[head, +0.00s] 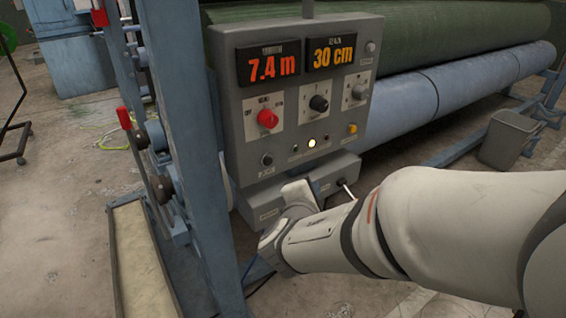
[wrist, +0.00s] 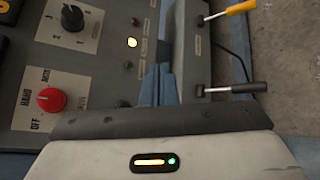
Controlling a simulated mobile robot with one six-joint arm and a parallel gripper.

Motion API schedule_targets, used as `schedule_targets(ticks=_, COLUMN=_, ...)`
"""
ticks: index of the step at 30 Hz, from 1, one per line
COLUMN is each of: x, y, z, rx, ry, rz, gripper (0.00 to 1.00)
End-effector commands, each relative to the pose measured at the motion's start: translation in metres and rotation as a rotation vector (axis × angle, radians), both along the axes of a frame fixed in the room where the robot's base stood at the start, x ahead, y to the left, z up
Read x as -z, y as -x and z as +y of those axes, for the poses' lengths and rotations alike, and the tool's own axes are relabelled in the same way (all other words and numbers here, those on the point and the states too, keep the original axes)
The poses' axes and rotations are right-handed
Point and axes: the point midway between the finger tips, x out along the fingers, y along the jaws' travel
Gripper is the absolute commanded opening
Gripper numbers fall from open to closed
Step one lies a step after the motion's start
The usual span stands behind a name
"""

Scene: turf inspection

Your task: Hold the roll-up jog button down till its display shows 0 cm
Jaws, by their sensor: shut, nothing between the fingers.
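The grey control box (head: 235,140) carries a left display (head: 269,63) reading 7.4 m in red and a right display (head: 332,54) reading 30 cm in orange. A round black button (head: 266,160) sits at its lower left, below the red knob (head: 267,118); I cannot read its label. In the wrist view a dark button (wrist: 123,103) shows just beyond the gripper's dark edge. My gripper (head: 300,192) is shut and empty, in front of the lower box; its fingertips are not clear, and I cannot tell whether it touches anything. The gripper's housing fills the bottom of the wrist view (wrist: 160,122).
The lower box (head: 270,205) has handles sticking out, one yellow (wrist: 240,7) and one black (wrist: 248,88). A lit lamp (head: 311,143) and a black knob (head: 319,103) are on the panel. A blue post (head: 190,140) stands left; a bin (head: 508,138) is at right.

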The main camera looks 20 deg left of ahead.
Motion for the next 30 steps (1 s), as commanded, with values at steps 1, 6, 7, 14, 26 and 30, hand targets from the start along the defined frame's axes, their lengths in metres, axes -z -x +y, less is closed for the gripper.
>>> schedule_targets(ticks=1, x=0.006, y=0.003, z=0.015, rx=-0.051, ry=0.016, rz=-0.014, gripper=0.0)
schedule_targets(ticks=6, x=0.007, y=0.008, z=0.036, rx=-0.127, ry=0.041, rz=-0.04, gripper=0.0)
schedule_targets(ticks=7, x=0.007, y=0.008, z=0.037, rx=-0.131, ry=0.042, rz=-0.042, gripper=0.0)
schedule_targets(ticks=14, x=0.006, y=0.007, z=0.037, rx=-0.13, ry=0.042, rz=-0.043, gripper=0.0)
schedule_targets(ticks=26, x=0.004, y=-0.012, z=0.058, rx=-0.127, ry=0.043, rz=-0.04, gripper=0.0)
schedule_targets(ticks=30, x=0.004, y=-0.026, z=0.073, rx=-0.126, ry=0.042, rz=-0.04, gripper=0.0)
